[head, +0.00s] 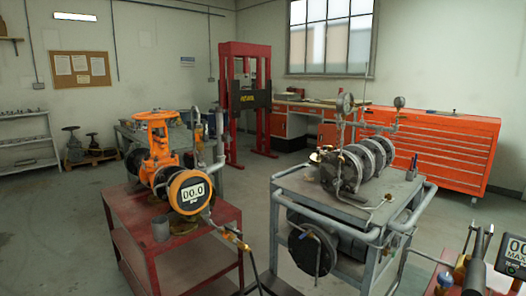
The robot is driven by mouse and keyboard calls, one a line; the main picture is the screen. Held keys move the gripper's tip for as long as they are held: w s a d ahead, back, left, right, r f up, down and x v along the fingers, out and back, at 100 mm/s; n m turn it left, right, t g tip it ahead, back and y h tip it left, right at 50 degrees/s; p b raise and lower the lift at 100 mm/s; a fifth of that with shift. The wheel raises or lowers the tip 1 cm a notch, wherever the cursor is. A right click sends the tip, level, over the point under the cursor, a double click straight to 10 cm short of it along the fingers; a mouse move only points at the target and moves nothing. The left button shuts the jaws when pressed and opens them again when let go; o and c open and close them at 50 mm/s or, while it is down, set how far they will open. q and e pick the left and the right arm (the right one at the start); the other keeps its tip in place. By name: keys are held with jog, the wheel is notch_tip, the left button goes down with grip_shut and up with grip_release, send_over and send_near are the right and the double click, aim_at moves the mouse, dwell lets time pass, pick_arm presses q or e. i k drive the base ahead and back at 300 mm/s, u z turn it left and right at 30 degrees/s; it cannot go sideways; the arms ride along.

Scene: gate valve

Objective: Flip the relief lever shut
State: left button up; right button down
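An orange gate valve (158,145) stands upright on a red bench (170,262) at left centre. A round orange-rimmed digital gauge (190,192) on its front reads 00.0. A small brass fitting with a yellowish handle (236,238) sits at the bench's right edge, on a line running from the valve to a dark hose. It may be the relief lever; it is too small to tell its position. Neither of my grippers can be made out in the head view.
A grey pump cart (300,184) with pipe rails stands right of the bench, a narrow gap between. At lower right are a dark pronged tool (474,262) and a partly cut-off digital display (513,257). An orange tool chest (440,150) and red press (232,110) stand behind.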

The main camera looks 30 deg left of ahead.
aim_at(205, 138)
jog(key=u, duration=1.25)
jog(key=k, duration=1.35)
jog(key=u, duration=0.35)
jog(key=i, duration=0.6)
jog(key=u, duration=0.65)
jog(key=i, duration=1.8)
jog(key=z, duration=1.3)
jog(key=i, duration=0.85)
jog(key=z, duration=0.95)
